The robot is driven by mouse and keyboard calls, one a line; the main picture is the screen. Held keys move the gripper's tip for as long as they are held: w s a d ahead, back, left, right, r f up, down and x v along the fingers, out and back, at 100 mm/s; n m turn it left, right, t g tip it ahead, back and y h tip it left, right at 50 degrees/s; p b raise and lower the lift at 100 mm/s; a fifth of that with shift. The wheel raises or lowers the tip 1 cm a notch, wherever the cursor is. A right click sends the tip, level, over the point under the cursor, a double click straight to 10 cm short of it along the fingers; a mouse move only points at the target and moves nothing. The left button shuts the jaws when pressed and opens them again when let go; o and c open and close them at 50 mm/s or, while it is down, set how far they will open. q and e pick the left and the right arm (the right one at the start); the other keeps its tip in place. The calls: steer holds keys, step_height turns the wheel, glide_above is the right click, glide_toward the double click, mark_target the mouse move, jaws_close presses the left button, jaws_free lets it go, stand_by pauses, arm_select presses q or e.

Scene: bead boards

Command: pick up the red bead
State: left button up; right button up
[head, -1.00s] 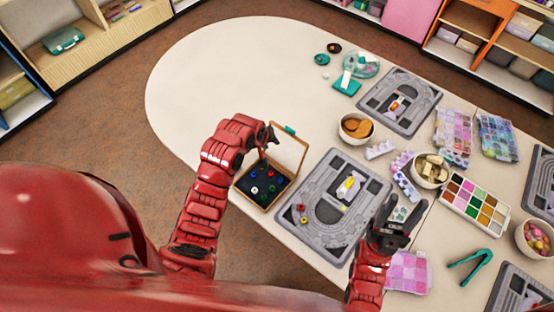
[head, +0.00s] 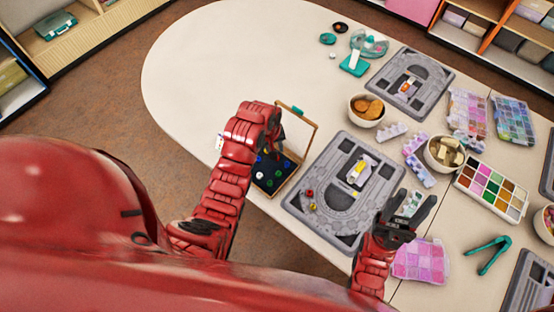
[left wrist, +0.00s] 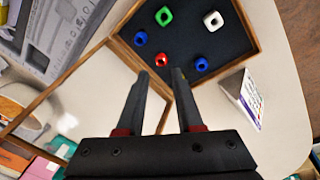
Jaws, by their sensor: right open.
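The red bead (left wrist: 161,60) lies in an open wooden box with a dark lining (left wrist: 205,45), near its hinge side, in the left wrist view. Blue, green and white beads lie around it. My left gripper (left wrist: 160,74) is open and empty, with its fingertips just short of the red bead in that picture. In the head view the box (head: 262,187) is partly hidden behind my left arm, and I cannot make out its red bead. My right gripper (head: 412,208) is open and empty beside the grey bead board (head: 300,205).
The raised lid (head: 316,134) stands at the box's right side. A small red piece (head: 310,193) and a yellow piece (head: 312,206) lie on the grey board. A small printed card (left wrist: 243,100) stands beside the box. The table's left part (head: 200,60) is clear.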

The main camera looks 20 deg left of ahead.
arm_select(q)
steer(key=shift+f, duration=0.3)
steer(key=f+p, duration=0.3)
steer(key=shift+w+d+f, duration=0.1)
steer(key=shift+w+f, duration=0.15)
steer(key=shift+f, duration=0.05)
steer(key=shift+w+f, duration=0.1)
steer(key=shift+f, duration=0.6)
jaws_close()
